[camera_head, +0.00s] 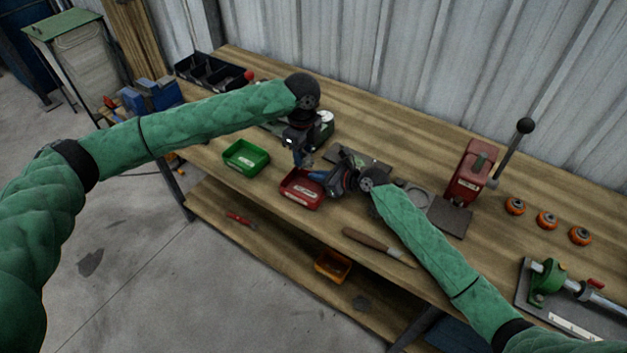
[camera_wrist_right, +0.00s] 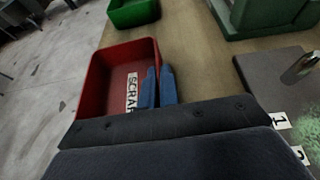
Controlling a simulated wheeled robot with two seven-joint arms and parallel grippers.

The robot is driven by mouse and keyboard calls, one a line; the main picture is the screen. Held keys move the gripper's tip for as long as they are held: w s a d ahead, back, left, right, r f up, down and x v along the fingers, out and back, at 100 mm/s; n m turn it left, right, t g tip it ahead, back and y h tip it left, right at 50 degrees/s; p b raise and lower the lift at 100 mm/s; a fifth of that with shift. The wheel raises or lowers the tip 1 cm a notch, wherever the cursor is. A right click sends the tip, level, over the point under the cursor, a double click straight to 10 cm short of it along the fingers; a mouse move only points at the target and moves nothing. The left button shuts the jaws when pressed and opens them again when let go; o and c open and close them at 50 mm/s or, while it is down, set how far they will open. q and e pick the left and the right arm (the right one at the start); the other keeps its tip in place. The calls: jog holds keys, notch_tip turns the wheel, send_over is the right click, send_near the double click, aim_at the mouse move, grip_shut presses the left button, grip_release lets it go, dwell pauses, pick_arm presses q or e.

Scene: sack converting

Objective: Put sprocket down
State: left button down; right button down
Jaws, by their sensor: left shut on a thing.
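My left gripper (camera_head: 303,161) points down beside the far edge of the red bin (camera_head: 302,190). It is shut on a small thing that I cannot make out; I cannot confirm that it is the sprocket. My right gripper (camera_head: 320,177) is over the red bin, its blue fingers close together with nothing seen between them. In the right wrist view the fingers (camera_wrist_right: 158,86) lie across the bin's right side, and the bin (camera_wrist_right: 92,75) reads SCRAP and looks empty. A grey plate (camera_wrist_right: 262,80) marked 1 and 2 has a metal pin on it.
A green bin (camera_head: 246,157) stands left of the red one. A wooden-handled tool (camera_head: 378,246) lies at the bench's front edge. A red lever press (camera_head: 471,172) and several orange wheels (camera_head: 547,220) stand to the right. Black trays (camera_head: 212,73) are at the back left.

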pick_arm(q)
send_over(297, 187)
notch_tip(297, 187, down, 9)
jog(key=shift+r, duration=0.2)
jog(key=shift+f+n, duration=0.3)
jog(key=shift+f, duration=1.65)
jog(key=shift+f, duration=0.15)
jog(key=c, duration=1)
grip_release()
jog(key=shift+c, duration=0.2)
notch_tip(297, 187, up, 12)
